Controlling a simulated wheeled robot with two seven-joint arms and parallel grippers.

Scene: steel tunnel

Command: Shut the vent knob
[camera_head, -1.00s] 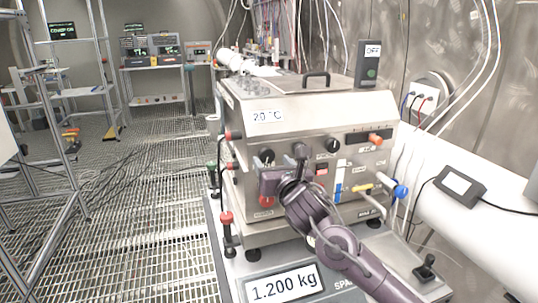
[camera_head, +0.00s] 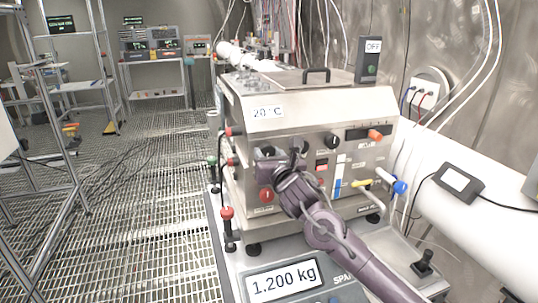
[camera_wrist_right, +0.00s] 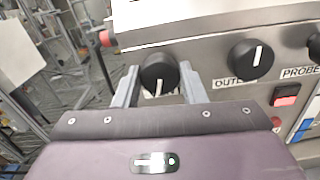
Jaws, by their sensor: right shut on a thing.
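My right gripper (camera_head: 267,167) is at the leftmost black knob on the steel box's front (camera_head: 285,118). In the right wrist view, the right gripper (camera_wrist_right: 158,88) has one finger on each side of that black knob (camera_wrist_right: 158,68) and is shut on it. The knob's white pointer mark faces down. Its label is hidden, so I cannot read whether this is the vent knob. My left gripper is not in view.
A red knob (camera_head: 266,195) sits just below the gripper. Another black knob (camera_head: 332,141), a red switch (camera_wrist_right: 287,95) and yellow and blue valve handles (camera_head: 399,187) lie to the right. A scale reading 1.200 kg (camera_head: 283,281) is below.

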